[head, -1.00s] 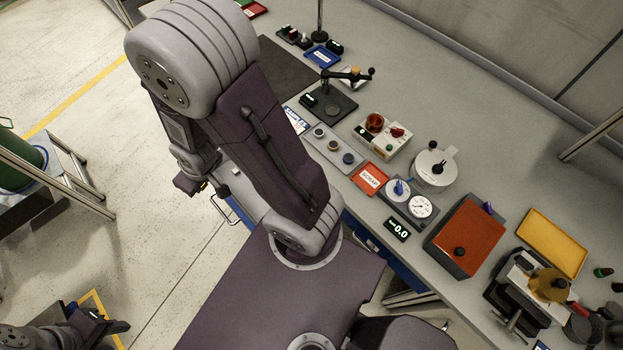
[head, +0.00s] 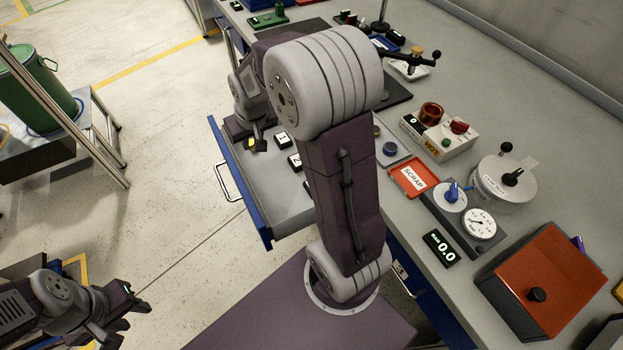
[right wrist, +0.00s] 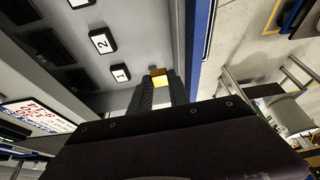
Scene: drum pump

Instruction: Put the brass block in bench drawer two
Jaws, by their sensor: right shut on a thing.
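The brass block (right wrist: 159,79) is between the fingertips of my right gripper (right wrist: 160,84) in the right wrist view. In the head view my right gripper (head: 254,142) is at the far left corner of an open, blue-fronted bench drawer (head: 240,185), and a yellow bit of the block shows there. Black plates marked 1 (right wrist: 120,73) and 2 (right wrist: 103,41) lie on the grey drawer floor beside the gripper. Whether the block touches the drawer floor is unclear. My right arm hides part of the drawer. My left gripper (head: 133,304) is open and empty at lower left, away from the bench.
On the bench stand a red SCRAP tray (head: 413,178), a box with knobs (head: 438,137), a dial gauge unit (head: 465,215) and a red-lidded box (head: 545,280). A green drum (head: 38,95) stands on a cart at left. Open floor lies between cart and drawer.

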